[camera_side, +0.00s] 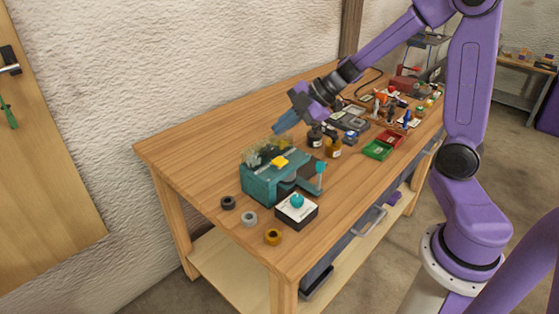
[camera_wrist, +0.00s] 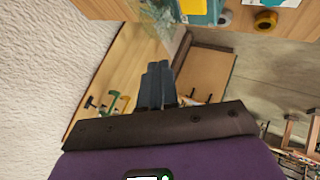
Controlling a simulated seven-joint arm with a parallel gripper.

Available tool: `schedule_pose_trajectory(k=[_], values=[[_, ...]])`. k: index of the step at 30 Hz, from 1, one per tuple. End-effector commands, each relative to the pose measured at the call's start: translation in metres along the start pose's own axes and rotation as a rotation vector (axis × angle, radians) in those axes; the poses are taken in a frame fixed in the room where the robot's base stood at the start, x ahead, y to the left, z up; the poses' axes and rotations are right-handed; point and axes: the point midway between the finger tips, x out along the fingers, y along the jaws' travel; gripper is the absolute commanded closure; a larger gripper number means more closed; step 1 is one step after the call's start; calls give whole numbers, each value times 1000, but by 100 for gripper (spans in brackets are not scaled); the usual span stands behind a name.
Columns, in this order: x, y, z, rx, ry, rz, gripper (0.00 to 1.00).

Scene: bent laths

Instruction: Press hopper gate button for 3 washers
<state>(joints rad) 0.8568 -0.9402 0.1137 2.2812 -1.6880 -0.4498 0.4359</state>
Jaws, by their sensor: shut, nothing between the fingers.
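The teal hopper (camera_side: 265,182) stands on the wooden table, with a clear bin of small parts (camera_side: 266,152) on top and a yellow piece (camera_side: 280,162) on its upper face. A white-topped box with a round teal button (camera_side: 297,201) sits in front of it, near the table edge. My gripper (camera_side: 278,129) is shut and empty, in the air above and behind the hopper. In the wrist view my shut fingers (camera_wrist: 155,85) point toward the hopper's side of the table, and part of the clear bin (camera_wrist: 160,15) shows at the top. Single washers cannot be made out.
Three tape rolls, black (camera_side: 228,202), grey (camera_side: 249,218) and yellow (camera_side: 272,237), lie left of the button box. Dark and amber bottles (camera_side: 333,148), a green tray (camera_side: 377,150) and a red tray (camera_side: 389,138) stand to the right. The table's left end is clear.

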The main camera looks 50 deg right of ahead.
Motion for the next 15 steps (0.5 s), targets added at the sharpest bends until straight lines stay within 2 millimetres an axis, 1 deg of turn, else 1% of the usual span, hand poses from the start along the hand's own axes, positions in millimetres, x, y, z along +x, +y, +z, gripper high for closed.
schedule_pose_trajectory(k=[1, 15], values=[[4, -4, 4, 3, -4, -5, 100], [36, -27, 26, 4, -2, -5, 100]])
